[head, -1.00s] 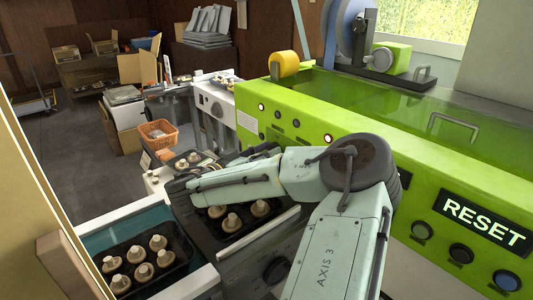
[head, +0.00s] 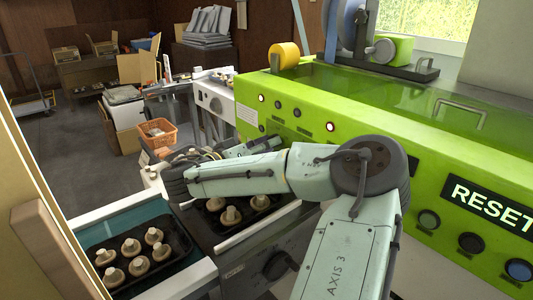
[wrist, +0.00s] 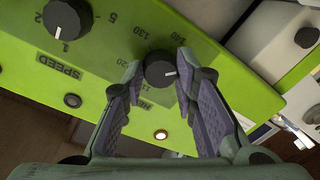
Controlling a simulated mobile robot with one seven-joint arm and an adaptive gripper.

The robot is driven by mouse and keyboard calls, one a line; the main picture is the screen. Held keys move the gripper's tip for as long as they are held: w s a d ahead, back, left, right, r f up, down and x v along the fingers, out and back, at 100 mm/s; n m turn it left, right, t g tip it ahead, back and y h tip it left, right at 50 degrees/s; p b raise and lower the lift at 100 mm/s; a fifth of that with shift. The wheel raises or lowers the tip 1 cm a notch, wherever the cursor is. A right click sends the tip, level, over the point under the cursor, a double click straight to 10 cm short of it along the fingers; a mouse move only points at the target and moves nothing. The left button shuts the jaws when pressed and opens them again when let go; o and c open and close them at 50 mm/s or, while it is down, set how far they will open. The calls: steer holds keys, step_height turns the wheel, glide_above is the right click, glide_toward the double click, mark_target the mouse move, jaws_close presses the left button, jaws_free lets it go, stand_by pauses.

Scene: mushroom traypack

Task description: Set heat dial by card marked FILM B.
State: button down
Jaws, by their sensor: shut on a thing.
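The heat dial is a small black knob (wrist: 158,74) with a white pointer mark, on the green panel in the wrist view. Its mark points to the right in the picture. Printed numbers surround it, and its label is partly hidden by my left finger. My gripper (wrist: 160,84) is shut on this knob, one purple-padded finger on each side.
A black SPEED dial (wrist: 68,18) is beside the held knob. The green machine (head: 350,110) has several lamps and buttons and a RESET sign (head: 488,206). A black tray of mushrooms (head: 177,240) lies below my arm at the front left. An orange basket (head: 158,133) stands behind.

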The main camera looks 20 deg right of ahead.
steer(key=shift+w+n+g+h+b, duration=0.15)
steer(key=shift+n+g+b, duration=0.25)
steer(key=shift+n, duration=4.85)
steer(key=shift+s+n+g+h+b, duration=0.1)
steer(key=shift+n+g+h+b, duration=0.25)
steer(key=shift+n, duration=4.85)
steer(key=shift+w+n+g+h+b, duration=0.1)
steer(key=shift+n+g+b, duration=0.35)
steer(key=shift+n, duration=4.8)
steer(key=c, duration=1.3)
jaws_free()
